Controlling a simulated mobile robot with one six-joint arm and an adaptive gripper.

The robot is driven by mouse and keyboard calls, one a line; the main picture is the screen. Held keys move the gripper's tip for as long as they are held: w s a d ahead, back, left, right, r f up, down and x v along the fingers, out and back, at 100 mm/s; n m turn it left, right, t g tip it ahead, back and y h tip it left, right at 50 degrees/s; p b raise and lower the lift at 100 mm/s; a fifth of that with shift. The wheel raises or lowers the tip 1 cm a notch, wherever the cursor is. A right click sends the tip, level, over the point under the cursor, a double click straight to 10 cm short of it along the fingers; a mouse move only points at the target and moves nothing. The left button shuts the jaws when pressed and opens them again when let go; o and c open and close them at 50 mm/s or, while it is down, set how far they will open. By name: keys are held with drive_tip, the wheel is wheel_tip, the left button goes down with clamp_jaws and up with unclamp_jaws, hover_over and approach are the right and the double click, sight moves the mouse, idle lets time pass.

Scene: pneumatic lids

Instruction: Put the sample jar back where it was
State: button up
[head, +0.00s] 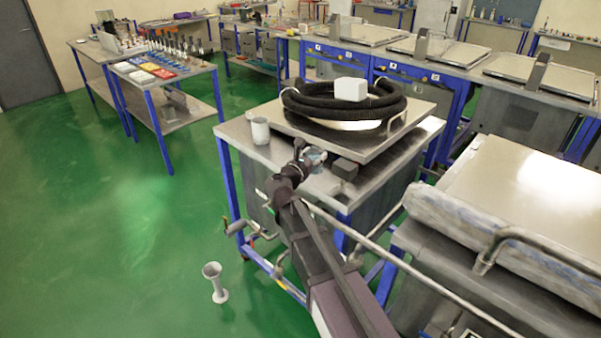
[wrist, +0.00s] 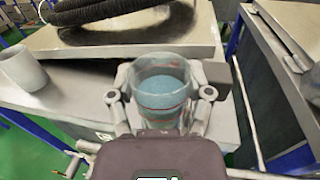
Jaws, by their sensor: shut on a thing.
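The sample jar (wrist: 162,90) is a clear cylinder with blue-grey contents. It stands upright between the fingers of my gripper (wrist: 160,98) in the wrist view, at the front of a metal-topped bench (head: 236,130). My gripper is shut on the jar, with one finger on each side. In the head view the jar (head: 316,156) is small and partly hidden by my gripper (head: 312,158). I cannot tell whether its base touches the bench top.
A grey cup (head: 260,130) stands left of the jar, and a dark block (head: 344,168) right of it. A pale funnel-shaped stand (head: 215,282) is on the green floor.

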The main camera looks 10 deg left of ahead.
drive_tip(key=a+f+y, duration=0.1)
drive_tip(key=a+f+n+y+b, duration=0.1)
drive_tip(key=a+f+n+t+y+b, duration=0.1)
drive_tip(key=a, duration=0.1)
drive_tip(key=shift+w+f, duration=0.15)
drive_tip(key=shift+w, duration=0.25)
drive_tip(key=w+a+f+b, duration=0.1)
drive_tip(key=w+a, duration=0.1)
drive_tip(key=w, duration=1.2)
drive_tip(key=shift+w+f, duration=0.15)
drive_tip(key=shift+w, duration=0.1)
drive_tip(key=shift+w+a, duration=0.1)
drive_tip(key=shift+a, duration=0.05)
drive_tip(key=shift+w+f+b, duration=0.6)
drive_tip(key=shift+f+b, duration=0.05)
drive_tip(key=shift+b, duration=0.25)
drive_tip(key=shift+f+b, duration=1.2)
drive_tip(key=shift+f, duration=0.2)
